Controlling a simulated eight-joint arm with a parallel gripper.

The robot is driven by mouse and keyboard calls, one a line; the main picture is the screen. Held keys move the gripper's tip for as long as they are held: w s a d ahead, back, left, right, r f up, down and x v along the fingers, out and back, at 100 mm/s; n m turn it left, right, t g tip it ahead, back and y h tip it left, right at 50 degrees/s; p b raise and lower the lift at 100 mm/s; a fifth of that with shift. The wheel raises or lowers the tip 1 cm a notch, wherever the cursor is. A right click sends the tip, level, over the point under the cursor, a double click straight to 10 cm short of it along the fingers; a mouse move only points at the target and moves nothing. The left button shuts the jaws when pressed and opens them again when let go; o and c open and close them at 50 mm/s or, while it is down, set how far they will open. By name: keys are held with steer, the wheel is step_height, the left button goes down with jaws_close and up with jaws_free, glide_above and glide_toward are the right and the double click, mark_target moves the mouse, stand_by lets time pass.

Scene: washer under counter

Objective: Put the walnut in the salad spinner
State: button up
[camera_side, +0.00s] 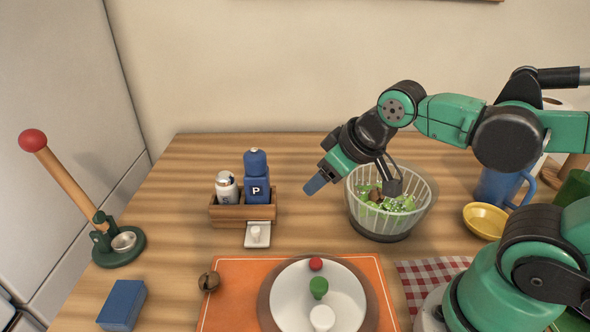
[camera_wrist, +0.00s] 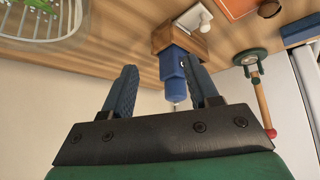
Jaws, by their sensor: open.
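The salad spinner (camera_side: 409,215) is a clear ribbed bowl on a dark base, with green leaves inside; in the wrist view its slatted wall shows at the top left (camera_wrist: 75,22). A brown lump that looks like the walnut (camera_side: 375,194) lies among the leaves inside the spinner. It also seems to show at the top edge of the wrist view (camera_wrist: 40,4). My gripper (camera_side: 318,184) is open and empty, above the counter just left of the spinner's rim. In the wrist view nothing sits between the blue fingers (camera_wrist: 160,66).
A wooden caddy (camera_side: 232,215) with a shaker and blue pepper bottle (camera_side: 257,178) stands left of my gripper. A brown slotted ball (camera_side: 209,281), seemingly a bell, lies beside the orange board (camera_side: 228,310). A yellow bowl (camera_side: 485,220) and blue mug (camera_side: 497,186) stand right.

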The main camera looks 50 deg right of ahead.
steer(key=w+a+f+n+g+h, duration=0.15)
steer(key=w+a+n, duration=0.25)
steer(key=n, duration=0.4)
steer(key=n+t+h, duration=0.3)
steer(key=n+h, duration=0.2)
steer(key=n, duration=1.2)
glide_above(208, 286)
steer(key=d, duration=0.1)
steer(key=f, duration=0.6)
steer(key=shift+s+d+f, duration=0.15)
steer(key=shift+d+f, duration=0.05)
steer(key=shift+f, duration=0.15)
steer(key=s+a+f+n+t, duration=0.2)
steer(key=n, duration=0.1)
steer(key=s+a+f+n+t, duration=0.1)
steer(key=a, duration=0.1)
steer(key=shift+s+f+n+h, duration=0.2)
steer(key=shift+f+n+h, duration=0.05)
steer(key=shift+n+h, duration=0.15)
steer(key=shift+f, duration=0.15)
steer(key=shift+x, duration=2.7)
jaws_close()
